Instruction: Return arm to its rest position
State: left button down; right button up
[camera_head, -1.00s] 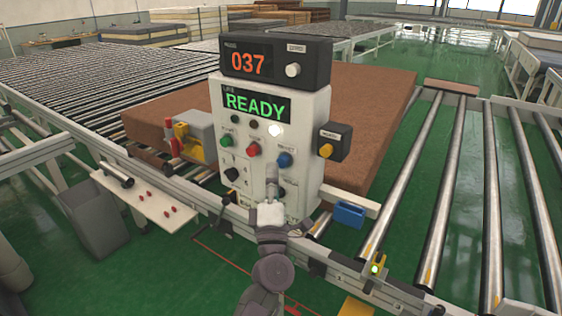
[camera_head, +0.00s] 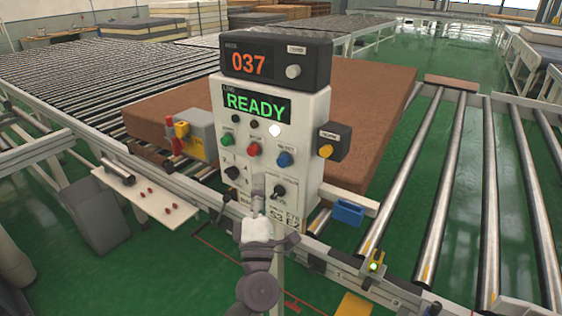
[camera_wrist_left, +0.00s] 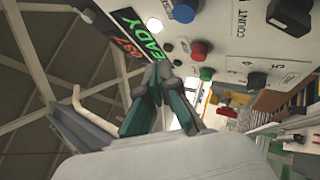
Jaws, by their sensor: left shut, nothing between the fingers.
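My left gripper (camera_head: 258,192) is shut and empty in front of the lower part of the white control panel (camera_head: 310,150). Its arm hangs below it at the bottom middle of the head view. In the left wrist view, its closed fingers (camera_wrist_left: 160,85) point up at the panel face, with the panel's buttons beyond them. The fingers appear apart from the panel, though the exact gap is hard to judge. My right gripper is not seen in either view.
A display reading 037 (camera_head: 250,64) tops the panel, above a green READY screen (camera_head: 256,104). A brown mattress (camera_head: 370,100) lies behind it on the conveyor. Metal rollers (camera_head: 490,180) run along the right. A grey bin (camera_head: 92,215) stands at left. Green floor (camera_head: 130,275) is open at lower left.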

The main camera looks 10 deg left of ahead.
pick_arm(q)
jog(key=shift+f, duration=0.1)
dwell(0.4)
